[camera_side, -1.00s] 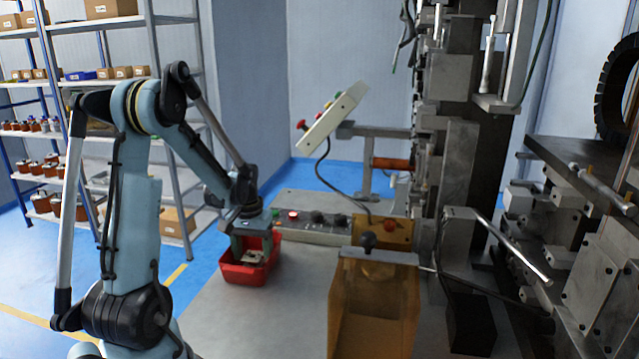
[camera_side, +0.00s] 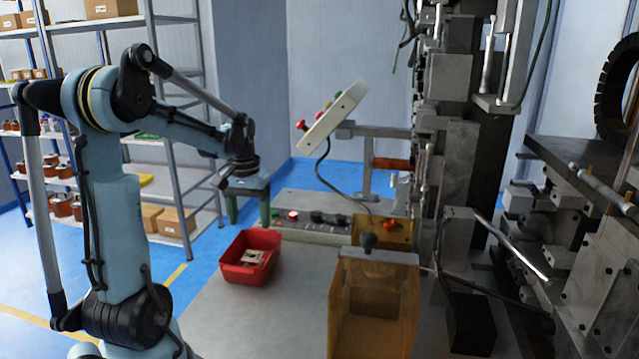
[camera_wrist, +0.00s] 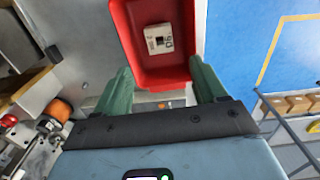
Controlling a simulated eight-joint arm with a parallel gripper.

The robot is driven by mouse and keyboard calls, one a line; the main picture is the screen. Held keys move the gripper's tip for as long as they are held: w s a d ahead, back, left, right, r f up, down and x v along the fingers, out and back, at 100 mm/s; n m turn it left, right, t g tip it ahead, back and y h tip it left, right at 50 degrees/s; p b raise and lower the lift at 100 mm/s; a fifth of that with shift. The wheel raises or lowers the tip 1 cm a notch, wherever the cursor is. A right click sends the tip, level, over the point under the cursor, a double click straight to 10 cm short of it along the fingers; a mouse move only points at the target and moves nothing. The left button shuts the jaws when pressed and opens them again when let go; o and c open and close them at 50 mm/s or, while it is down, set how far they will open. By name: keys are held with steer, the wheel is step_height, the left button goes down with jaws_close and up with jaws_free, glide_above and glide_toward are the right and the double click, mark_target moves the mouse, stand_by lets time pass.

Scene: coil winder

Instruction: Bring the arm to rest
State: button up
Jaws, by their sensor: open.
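My gripper (camera_side: 249,206) is open and empty, above and behind the red bin in the side view. Its two green fingers point down and hold nothing. In the wrist view the fingers of my gripper (camera_wrist: 160,88) are spread wide apart, with the bin beyond them. The red bin (camera_side: 240,273) stands on the grey surface and holds a pale block. The bin (camera_wrist: 125,35) also shows in the wrist view, where the pale block (camera_wrist: 159,39) with dark markings lies inside it.
A control box (camera_side: 320,229) with knobs sits behind the bin. An amber guard box (camera_side: 375,310) and the large grey winding machine (camera_side: 445,150) stand to the right. Shelves (camera_side: 168,150) with boxes and coils stand behind my arm. Air above the bin is clear.

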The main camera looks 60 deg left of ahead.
step_height(320, 180, down, 10)
steer(key=r, duration=0.4)
steer(key=shift+d+r, duration=0.25)
steer(key=shift+r, duration=0.05)
steer(key=w+d+r, duration=0.3)
steer(key=d+r, duration=0.4)
steer(key=d, duration=0.4)
steer(key=shift+m, duration=0.3)
steer(key=shift+w+d+r, duration=0.6)
steer(key=shift+w+d, duration=1.5)
steer(key=shift+w, duration=0.35)
steer(key=shift+w+d+r, duration=0.6)
steer(key=shift+w+d, duration=1.55)
steer(key=shift+w, duration=0.3)
steer(key=shift+w+d+r, duration=0.6)
steer(key=shift+w+d, duration=1.5)
steer(key=shift+w, duration=0.35)
